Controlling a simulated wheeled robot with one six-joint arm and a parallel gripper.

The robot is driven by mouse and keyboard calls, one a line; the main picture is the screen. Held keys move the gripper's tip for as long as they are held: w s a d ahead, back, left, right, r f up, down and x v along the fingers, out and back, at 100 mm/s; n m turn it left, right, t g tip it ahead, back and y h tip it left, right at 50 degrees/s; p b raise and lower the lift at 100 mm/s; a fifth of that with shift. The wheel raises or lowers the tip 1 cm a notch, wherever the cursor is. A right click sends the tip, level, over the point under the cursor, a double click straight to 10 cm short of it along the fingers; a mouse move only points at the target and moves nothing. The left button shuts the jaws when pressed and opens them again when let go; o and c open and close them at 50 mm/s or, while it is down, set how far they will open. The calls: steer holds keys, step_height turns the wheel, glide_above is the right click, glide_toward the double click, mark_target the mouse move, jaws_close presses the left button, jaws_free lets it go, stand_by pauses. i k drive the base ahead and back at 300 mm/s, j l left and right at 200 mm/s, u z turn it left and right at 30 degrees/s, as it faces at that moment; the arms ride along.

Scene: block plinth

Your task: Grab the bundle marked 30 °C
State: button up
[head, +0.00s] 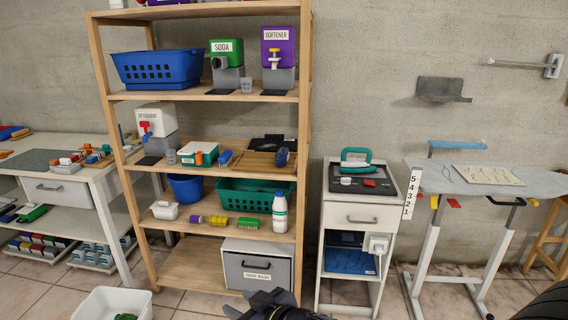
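No marking that reads 30 °C is legible in the head view, so I cannot tell which thing is the bundle. A white tub (92,308) on the floor at the bottom left holds something dark green (126,317), cut off by the frame edge. My gripper (262,298) shows dark at the bottom middle, in front of the grey drawer box marked HAND WASH (257,265). Its fingers are hard to make out, and nothing is clearly held.
A wooden shelf rack (203,97) carries dispensers, baskets and bottles. A white cabinet (343,212) with a teal iron (356,158) stands right of it, then a grey ironing table (500,183). A workbench (92,172) stands left. Some tiled floor is clear in front.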

mark_target(282, 157)
steer(key=k+z, duration=0.15)
steer(key=z, duration=1.15)
steer(key=i+j+z, duration=0.2)
steer(key=j, duration=0.5)
steer(key=j+z, duration=0.25)
steer(key=j, duration=0.45)
steer(key=i+j+z, duration=0.2)
steer(key=j, duration=2.6)
